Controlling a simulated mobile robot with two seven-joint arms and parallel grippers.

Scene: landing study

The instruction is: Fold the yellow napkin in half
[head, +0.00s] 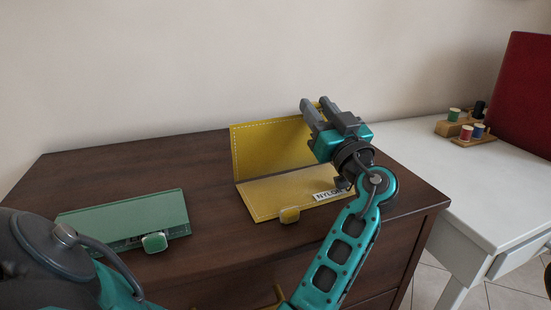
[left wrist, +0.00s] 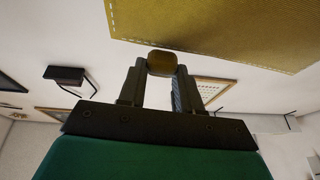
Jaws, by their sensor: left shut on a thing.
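The yellow napkin (head: 272,192) is on the brown dresser. Its near half lies flat, with a partly hidden white label (head: 327,196) and a yellow tab (head: 289,215) at its front edge. Its far half (head: 270,146) stands raised near the wall, the crease between them. My left gripper (head: 313,107) is at the raised half's upper right edge and hides part of it. In the left wrist view, the fingers (left wrist: 160,75) are shut on a yellow tab (left wrist: 160,63) at the napkin's edge (left wrist: 215,30). My right gripper is not in view.
A folded green napkin (head: 125,216) with a green tab (head: 154,242) lies on the dresser (head: 90,167) at left. Bare wood separates the napkins. A white desk (head: 420,160) at right holds a wooden rack (head: 452,129) of several thread spools. The wall is close behind.

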